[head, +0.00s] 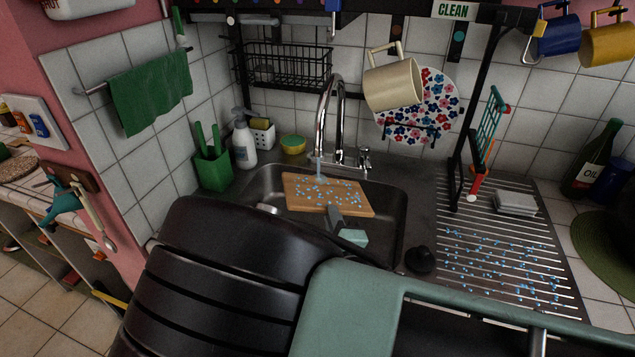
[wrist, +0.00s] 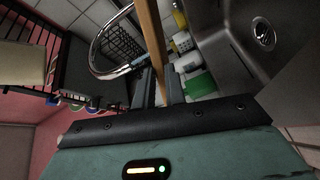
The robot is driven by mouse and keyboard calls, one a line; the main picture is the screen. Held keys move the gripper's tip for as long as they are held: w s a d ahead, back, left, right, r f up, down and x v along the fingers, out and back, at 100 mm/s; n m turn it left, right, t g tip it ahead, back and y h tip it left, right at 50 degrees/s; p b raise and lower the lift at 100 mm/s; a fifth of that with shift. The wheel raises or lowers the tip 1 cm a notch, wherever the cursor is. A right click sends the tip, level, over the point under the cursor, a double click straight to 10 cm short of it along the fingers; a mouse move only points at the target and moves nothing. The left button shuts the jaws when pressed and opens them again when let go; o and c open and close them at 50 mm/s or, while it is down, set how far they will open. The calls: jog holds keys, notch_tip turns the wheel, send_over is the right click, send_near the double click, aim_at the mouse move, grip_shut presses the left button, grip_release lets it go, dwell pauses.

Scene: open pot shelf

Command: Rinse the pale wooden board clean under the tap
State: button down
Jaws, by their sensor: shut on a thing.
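The pale wooden board (head: 300,203) is held tilted over the sink, below the spout of the chrome tap (head: 341,110). Blue drops dot its upper face, and a short pale bluish streak shows between spout and board. I see no clear dirt on that face; its underside is hidden. My gripper (head: 334,212) is shut on the board's near edge. In the wrist view the board (wrist: 151,35) shows edge-on between the two dark fingers (wrist: 158,88), with the curved tap (wrist: 97,58) close on its left.
The steel sink (head: 398,215) surrounds the board. A ribbed drainer (head: 480,225) with blue drops lies right, with a black stopper (head: 420,261) near it. A cream mug (head: 393,84) hangs above. A green holder (head: 212,171) and a white bottle (head: 244,145) stand left.

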jog(key=shift+s+a, duration=0.2)
jog(key=shift+s, duration=0.7)
jog(key=shift+s+a, duration=0.2)
jog(key=shift+s, duration=0.7)
jog(key=shift+s+a, duration=0.2)
jog(key=shift+s, duration=0.7)
jog(key=s+a+r+p, duration=0.1)
jog(key=s+r+p, duration=0.2)
jog(key=s+r, duration=0.1)
jog(key=shift+s, duration=0.4)
